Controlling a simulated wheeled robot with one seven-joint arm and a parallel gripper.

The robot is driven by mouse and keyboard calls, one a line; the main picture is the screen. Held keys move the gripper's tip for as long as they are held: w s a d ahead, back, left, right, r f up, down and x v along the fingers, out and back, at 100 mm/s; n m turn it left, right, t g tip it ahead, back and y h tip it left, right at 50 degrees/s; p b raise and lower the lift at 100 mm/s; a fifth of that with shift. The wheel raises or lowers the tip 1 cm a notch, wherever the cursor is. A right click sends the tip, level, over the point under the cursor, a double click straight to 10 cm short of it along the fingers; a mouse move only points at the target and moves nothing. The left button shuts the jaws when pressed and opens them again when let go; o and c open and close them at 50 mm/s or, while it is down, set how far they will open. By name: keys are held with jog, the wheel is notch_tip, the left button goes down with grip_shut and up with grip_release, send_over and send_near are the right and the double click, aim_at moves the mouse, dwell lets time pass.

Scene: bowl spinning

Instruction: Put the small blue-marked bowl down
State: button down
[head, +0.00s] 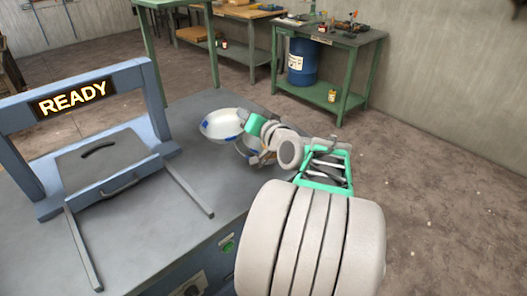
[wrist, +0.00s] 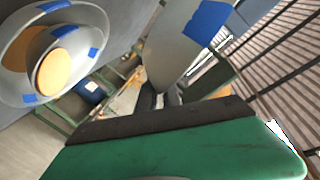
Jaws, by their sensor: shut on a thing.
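My gripper (wrist: 159,98) is shut on the rim of a pale bowl (wrist: 172,40) with a blue mark, close to the wrist camera. In the head view a pale, blue-marked bowl (head: 219,123) appears tilted at my gripper (head: 250,127), above the far right part of the grey table. The wrist view also shows a large grey bowl (wrist: 15,65) with blue marks and a smaller blue-marked bowl inside it, with an orange disc at its middle. In the head view a grey bowl shape (head: 243,149) is partly hidden under my gripper.
The grey table (head: 180,240) has clear room at its middle front. A blue frame with a READY sign (head: 71,98) and a dark plate (head: 107,160) stands at the left, with two rails reaching forward. Green workbenches and a blue drum (head: 302,62) stand behind.

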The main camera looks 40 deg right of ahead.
jog(key=s+d+r+b, duration=0.2)
jog(key=s+d+r, duration=0.2)
jog(key=s+d, duration=0.65)
jog(key=w+d+f, duration=0.1)
jog(key=w+f, duration=0.2)
jog(key=w+d+f, duration=0.1)
jog(key=w+f, duration=0.1)
jog(key=w, duration=0.1)
jog(key=w+d+f, duration=0.1)
jog(key=w+f, duration=0.2)
jog(key=w, duration=0.1)
jog(key=shift+d+f+b, duration=0.1)
jog(key=shift+f+b, duration=0.2)
jog(key=shift+b, duration=0.1)
jog(key=shift+w+d+f, duration=0.1)
jog(key=shift+w+f, duration=0.1)
jog(key=shift+f, duration=0.05)
jog(key=f, duration=0.3)
jog(key=shift+w+d+f+b, duration=0.15)
jog(key=shift+w+f+b, duration=0.1)
jog(key=shift+f+b, duration=0.1)
jog(key=c, duration=1.5)
grip_release()
jog(key=shift+f, duration=0.1)
